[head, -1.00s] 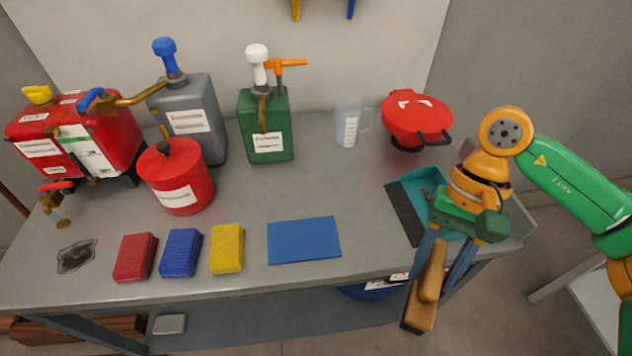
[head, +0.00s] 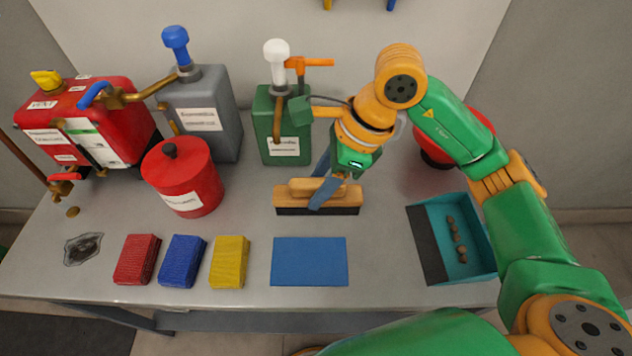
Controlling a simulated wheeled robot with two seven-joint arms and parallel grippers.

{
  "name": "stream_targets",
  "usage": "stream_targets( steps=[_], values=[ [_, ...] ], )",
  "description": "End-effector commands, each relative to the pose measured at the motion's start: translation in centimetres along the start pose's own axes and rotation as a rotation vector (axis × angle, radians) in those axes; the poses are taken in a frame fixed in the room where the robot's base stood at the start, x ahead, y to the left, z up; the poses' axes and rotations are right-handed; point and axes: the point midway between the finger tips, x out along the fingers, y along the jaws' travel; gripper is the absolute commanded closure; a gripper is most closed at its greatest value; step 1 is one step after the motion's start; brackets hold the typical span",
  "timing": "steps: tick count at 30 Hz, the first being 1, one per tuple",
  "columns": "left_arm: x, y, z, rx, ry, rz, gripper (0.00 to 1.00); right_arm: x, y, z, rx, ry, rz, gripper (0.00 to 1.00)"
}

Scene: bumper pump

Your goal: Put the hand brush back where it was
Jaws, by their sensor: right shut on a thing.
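The hand brush (head: 290,197) has a wooden handle and block with a dark bristle strip along its lower edge. It lies level, bristles down, over the grey table behind the blue mat (head: 309,262). I cannot tell whether the bristles touch the table. My right gripper (head: 322,194) is shut on the brush, and a finger hides part of its handle. The teal dustpan (head: 482,227) with a dark front lip stands to the right and holds several small brown lumps. My left gripper is not in view.
A green pump canister (head: 268,125) stands just behind the brush. A grey canister (head: 215,105), a red can (head: 185,178) and red, blue and yellow sponges (head: 229,262) are to the left. My right arm partly covers a red funnel (head: 428,150). A dark puddle (head: 83,249) lies at left.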

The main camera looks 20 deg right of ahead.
Motion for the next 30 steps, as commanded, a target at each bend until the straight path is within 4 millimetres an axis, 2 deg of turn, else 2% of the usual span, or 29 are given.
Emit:
stream_targets(
  steps=[1,2,3,6,9,12,17,27,28,30],
  values=[
    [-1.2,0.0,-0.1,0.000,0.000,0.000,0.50,0.0,-1.6,-0.3,0.011,0.002,0.006,1.00],
    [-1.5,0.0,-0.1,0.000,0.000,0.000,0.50,0.4,-2.5,-0.7,0.010,0.003,0.006,1.00],
    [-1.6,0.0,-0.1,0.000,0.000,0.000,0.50,1.6,-3.4,-1.2,0.010,0.002,0.007,1.00],
    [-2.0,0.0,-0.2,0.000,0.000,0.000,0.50,3.8,-5.3,-2.5,0.007,0.003,0.005,1.00],
    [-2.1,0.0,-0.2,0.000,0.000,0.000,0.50,5.2,-6.5,-3.1,0.003,0.000,0.002,1.00],
    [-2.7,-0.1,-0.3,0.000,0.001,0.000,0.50,6.3,-7.3,-3.8,0.003,0.003,0.005,1.00],
    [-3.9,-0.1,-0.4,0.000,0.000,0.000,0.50,8.6,-7.3,-4.7,-0.002,0.002,0.004,1.00],
    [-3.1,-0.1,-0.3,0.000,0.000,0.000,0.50,9.3,-7.3,-5.0,-0.004,0.001,0.000,1.00],
    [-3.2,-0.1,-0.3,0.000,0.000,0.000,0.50,9.2,-7.3,-5.0,-0.003,0.001,0.000,0.48],
    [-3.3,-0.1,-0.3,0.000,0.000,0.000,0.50,9.2,-7.3,-4.9,-0.003,0.001,0.001,0.29]
  ],
)
